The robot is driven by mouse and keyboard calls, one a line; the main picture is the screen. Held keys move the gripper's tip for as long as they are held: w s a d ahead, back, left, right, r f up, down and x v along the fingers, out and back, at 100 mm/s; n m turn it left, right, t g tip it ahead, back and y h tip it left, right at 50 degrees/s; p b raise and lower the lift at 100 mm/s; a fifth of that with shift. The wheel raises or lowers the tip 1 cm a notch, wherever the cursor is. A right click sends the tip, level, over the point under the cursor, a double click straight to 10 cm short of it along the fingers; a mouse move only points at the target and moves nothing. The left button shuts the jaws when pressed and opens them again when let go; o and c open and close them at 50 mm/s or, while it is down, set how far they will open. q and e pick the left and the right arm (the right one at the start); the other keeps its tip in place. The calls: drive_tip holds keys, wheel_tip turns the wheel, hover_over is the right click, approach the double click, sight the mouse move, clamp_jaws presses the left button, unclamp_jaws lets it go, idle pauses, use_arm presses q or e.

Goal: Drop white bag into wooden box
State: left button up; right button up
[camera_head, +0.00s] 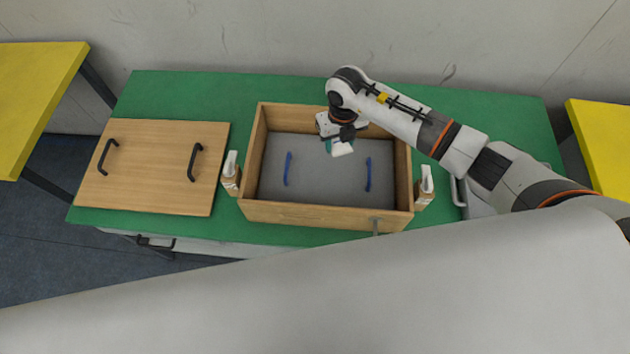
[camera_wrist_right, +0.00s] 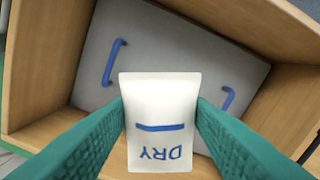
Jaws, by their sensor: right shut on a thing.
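The white bag (camera_wrist_right: 160,120) has a blue line and the word DRY on it, upside down in the right wrist view. My right gripper (camera_wrist_right: 160,115) is shut on it, with a green finger on each side. In the head view the bag (camera_head: 341,149) hangs from my right gripper (camera_head: 338,142) over the right half of the wooden box (camera_head: 312,213). The box is open at the top, with a grey panel (camera_head: 325,178) carrying two blue handles inside. The right wrist view shows the bag above this panel (camera_wrist_right: 180,50). My left gripper is not in view.
A wooden lid (camera_head: 150,165) with two black handles lies on the green table (camera_head: 190,90) left of the box. White-topped clasps stand at the box's left (camera_head: 231,170) and right (camera_head: 426,183) ends. Yellow tables flank both sides.

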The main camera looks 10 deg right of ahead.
wheel_tip(320, 180, down, 3)
drive_tip(key=shift+f+b, duration=0.2)
drive_tip(key=shift+b, duration=0.75)
drive_tip(key=o, duration=1.1)
drive_tip(key=shift+c, duration=0.2)
wheel_tip(320, 180, up, 12)
drive_tip(key=shift+r+b, duration=0.1)
drive_tip(key=shift+b, duration=1.1)
